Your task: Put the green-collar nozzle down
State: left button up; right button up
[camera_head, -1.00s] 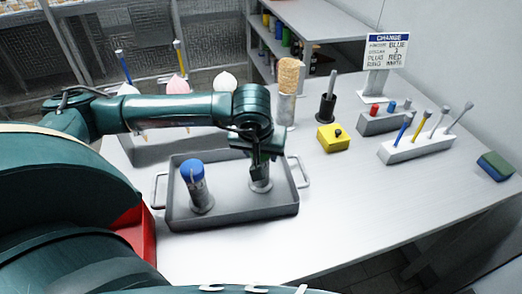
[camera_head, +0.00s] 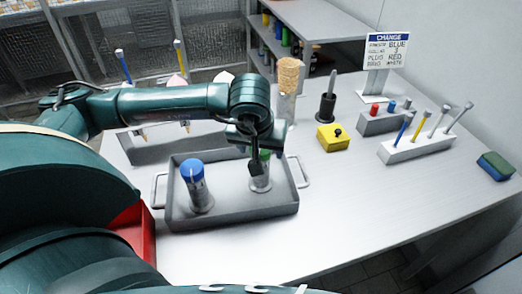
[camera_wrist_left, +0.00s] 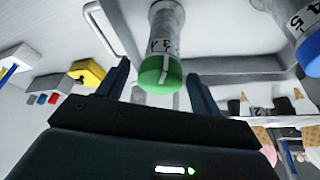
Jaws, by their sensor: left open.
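The green-collar nozzle (camera_head: 261,182) stands upright in the right part of the grey tray (camera_head: 240,211). In the left wrist view its green end (camera_wrist_left: 160,74) lies between my left fingers, with gaps beside it. My left gripper (camera_head: 256,166) is open above the nozzle and partly hides its green top in the head view. The two spread fingers also show in the left wrist view (camera_wrist_left: 158,80). My right gripper is in neither view.
A blue-topped nozzle (camera_head: 196,188) stands in the tray's left part. Behind are a cone stack (camera_head: 288,80), a black peg stand (camera_head: 327,105), a yellow block (camera_head: 332,138), and a white rack (camera_head: 415,146) of tools. The table's front right is clear.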

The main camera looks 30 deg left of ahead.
pick_arm(q)
jog(key=v, duration=0.9)
jog(key=shift+r, duration=0.4)
jog(key=shift+s, duration=0.15)
